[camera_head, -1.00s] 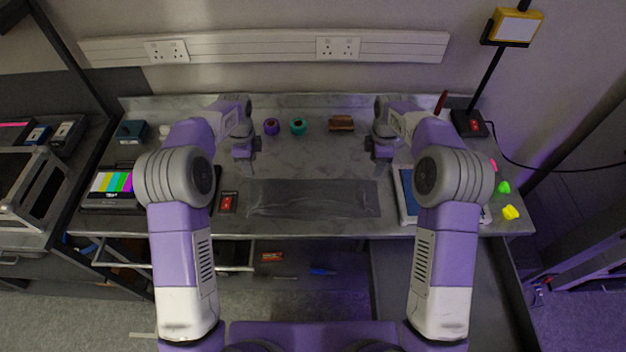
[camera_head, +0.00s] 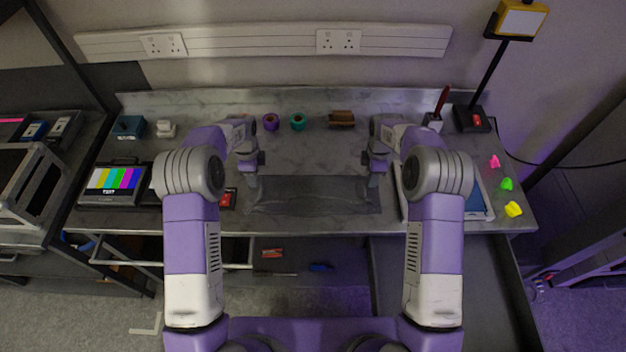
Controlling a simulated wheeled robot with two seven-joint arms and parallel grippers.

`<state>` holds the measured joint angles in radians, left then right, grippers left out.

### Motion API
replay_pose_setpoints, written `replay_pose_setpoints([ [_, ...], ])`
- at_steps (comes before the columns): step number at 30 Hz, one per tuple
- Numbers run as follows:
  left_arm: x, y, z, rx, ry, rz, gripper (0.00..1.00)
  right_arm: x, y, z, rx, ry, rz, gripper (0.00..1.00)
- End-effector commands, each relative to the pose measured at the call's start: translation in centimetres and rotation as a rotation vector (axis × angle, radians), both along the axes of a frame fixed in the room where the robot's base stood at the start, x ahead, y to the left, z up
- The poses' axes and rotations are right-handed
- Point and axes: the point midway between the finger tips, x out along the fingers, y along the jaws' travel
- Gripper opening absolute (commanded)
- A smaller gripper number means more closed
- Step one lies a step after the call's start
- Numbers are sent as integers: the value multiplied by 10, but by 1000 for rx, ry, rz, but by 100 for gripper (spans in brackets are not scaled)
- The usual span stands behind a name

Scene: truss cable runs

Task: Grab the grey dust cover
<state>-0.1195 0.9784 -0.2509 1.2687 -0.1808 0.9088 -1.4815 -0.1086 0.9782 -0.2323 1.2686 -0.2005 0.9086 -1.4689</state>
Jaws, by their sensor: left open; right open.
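The grey dust cover (camera_head: 315,195) lies flat on the bench as a dark, wrinkled, translucent sheet near the front edge. My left gripper (camera_head: 253,186) is open at the cover's left end. My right gripper (camera_head: 374,184) is open at the cover's right end. Both point down; whether their fingertips touch the cover is too small to tell. My forearms hide parts of the bench on both sides.
A colour-bar monitor (camera_head: 113,184) stands left and a red device (camera_head: 227,199) lies beside the cover. A blue-topped tray (camera_head: 477,190) is right. Purple (camera_head: 271,122) and teal (camera_head: 298,121) rolls and a brown block (camera_head: 342,119) sit behind. The bench middle is clear.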

Motion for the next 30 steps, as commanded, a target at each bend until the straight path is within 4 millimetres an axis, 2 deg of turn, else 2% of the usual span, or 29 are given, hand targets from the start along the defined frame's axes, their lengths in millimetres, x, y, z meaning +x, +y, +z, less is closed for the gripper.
replay_pose_setpoints([
  [20,0,0,-14,0,0,0,49,0,0,-14,0,0,0,49],
  [30,0,0,-15,0,1,0,49,0,0,-14,0,1,0,49],
])
